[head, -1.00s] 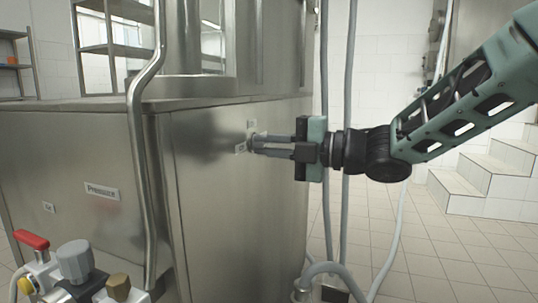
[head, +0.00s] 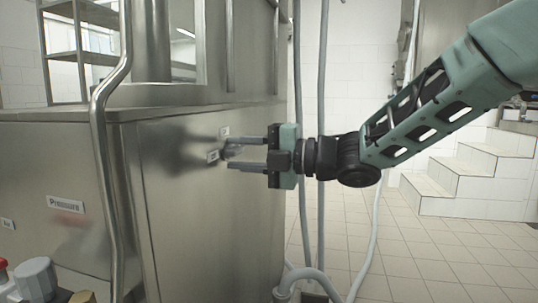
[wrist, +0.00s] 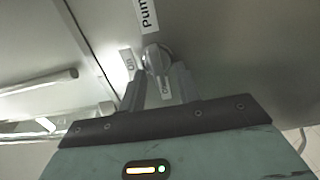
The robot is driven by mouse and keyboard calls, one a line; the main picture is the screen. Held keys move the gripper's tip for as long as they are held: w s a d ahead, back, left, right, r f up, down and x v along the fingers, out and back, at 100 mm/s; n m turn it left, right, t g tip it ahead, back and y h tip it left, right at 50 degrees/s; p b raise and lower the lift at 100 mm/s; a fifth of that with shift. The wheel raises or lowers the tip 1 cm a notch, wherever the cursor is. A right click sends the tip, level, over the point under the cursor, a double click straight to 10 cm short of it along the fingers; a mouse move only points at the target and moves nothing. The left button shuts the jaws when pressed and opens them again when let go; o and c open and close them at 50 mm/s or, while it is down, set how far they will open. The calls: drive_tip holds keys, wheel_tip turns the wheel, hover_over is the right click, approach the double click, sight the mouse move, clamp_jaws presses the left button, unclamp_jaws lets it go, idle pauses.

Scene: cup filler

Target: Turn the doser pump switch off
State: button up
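The doser pump switch is a small round metal knob (wrist: 155,58) on the steel cabinet's side, beneath a label reading "Pum…" (wrist: 148,14) in the wrist view. One small label (wrist: 127,62) sits left of it and another (wrist: 165,89) lies between my fingers; I cannot read them surely.
The steel cabinet (head: 185,220) fills the left, with a bent pipe (head: 109,170) and a "Pressure" label (head: 65,204). Valves and a grey knob (head: 35,278) are at lower left. Hoses (head: 321,90) run vertically behind my gripper. Tiled floor at right is open, with white steps (head: 470,180).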

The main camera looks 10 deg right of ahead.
drive_tip(key=shift+d, duration=0.1)
drive_tip(key=p+v, duration=0.3)
drive_tip(key=v, duration=1.4)
drive_tip(key=shift+p, duration=0.35)
drive_tip(key=shift+s+d, duration=0.1)
